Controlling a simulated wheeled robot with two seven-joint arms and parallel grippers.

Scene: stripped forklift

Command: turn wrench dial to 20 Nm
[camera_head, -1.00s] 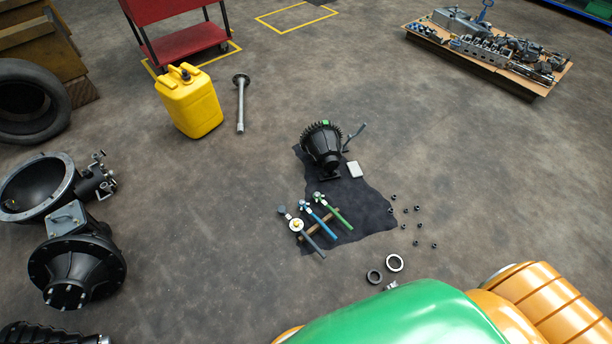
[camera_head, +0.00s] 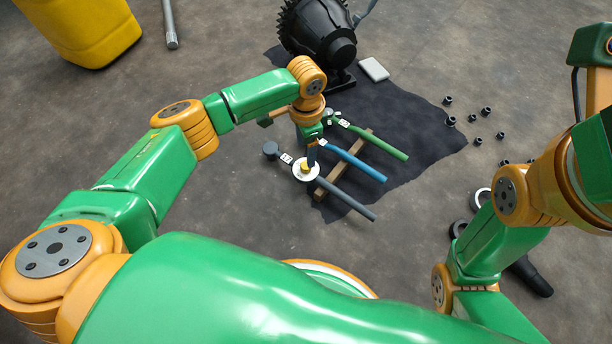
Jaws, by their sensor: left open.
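Three torque wrenches lie side by side across a wooden strip (camera_head: 326,187) on a dark cloth: a grey one (camera_head: 352,205) with a round white dial (camera_head: 299,175) and a yellow centre, a blue one (camera_head: 360,166), and a green one (camera_head: 385,145). My left gripper (camera_head: 309,161) points down right over the yellow centre of the grey wrench's dial. It is open; whether it touches the dial I cannot tell. The dial's markings are too small to read, and the gripper hides part of it. My right arm shows at the right, its gripper out of view.
A black gear housing (camera_head: 322,40) stands at the back of the dark cloth (camera_head: 400,115), with a pale block (camera_head: 374,69) beside it. Several small nuts (camera_head: 486,111) lie to the right. A yellow canister (camera_head: 75,30) stands at the far left.

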